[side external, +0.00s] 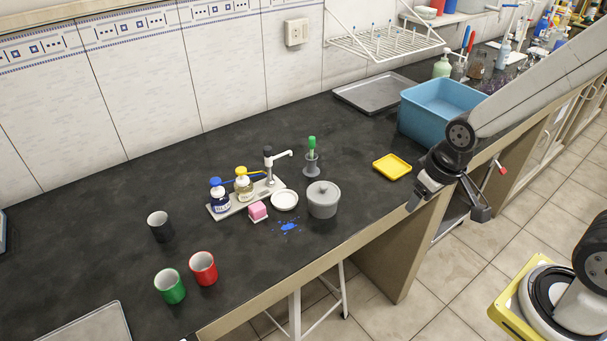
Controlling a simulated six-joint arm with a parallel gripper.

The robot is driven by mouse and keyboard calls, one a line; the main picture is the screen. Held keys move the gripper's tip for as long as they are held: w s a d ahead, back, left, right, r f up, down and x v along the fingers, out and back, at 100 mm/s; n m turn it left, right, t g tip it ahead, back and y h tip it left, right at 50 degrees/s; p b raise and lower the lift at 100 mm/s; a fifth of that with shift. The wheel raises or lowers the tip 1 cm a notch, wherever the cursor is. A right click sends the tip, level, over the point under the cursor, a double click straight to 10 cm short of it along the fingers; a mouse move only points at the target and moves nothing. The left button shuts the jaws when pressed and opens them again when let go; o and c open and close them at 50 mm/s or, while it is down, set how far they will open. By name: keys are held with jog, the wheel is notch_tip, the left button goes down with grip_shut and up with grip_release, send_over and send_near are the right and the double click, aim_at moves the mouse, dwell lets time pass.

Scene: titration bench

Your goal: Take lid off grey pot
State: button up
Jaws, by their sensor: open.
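The grey pot (322,205) stands upright on the dark bench near its front edge. Its grey lid (323,190) sits on top, with a small knob in the middle. My gripper (448,214) is open and empty, to the right of the pot and well apart from it, at the front edge of the bench. Its two fingers are spread and point downward. Nothing hides the pot or the lid.
A green-topped item in a grey holder (311,165) stands behind. A yellow tray (392,167) and blue tub (437,112) are to the right.

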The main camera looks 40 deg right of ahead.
jog(key=shift+o, duration=0.8)
jog(key=n+g+y, duration=0.1)
jog(key=n+g, duration=0.2)
jog(key=n, duration=1.7)
send_over(324, 186)
jog(key=d, duration=0.1)
notch_tip(324, 186, down, 2)
jog(key=f, duration=0.1)
jog(key=shift+a+f, duration=0.25)
jog(key=shift+f, duration=1.6)
jog(key=shift+a+f, duration=0.2)
jog(key=shift+f, duration=1.6)
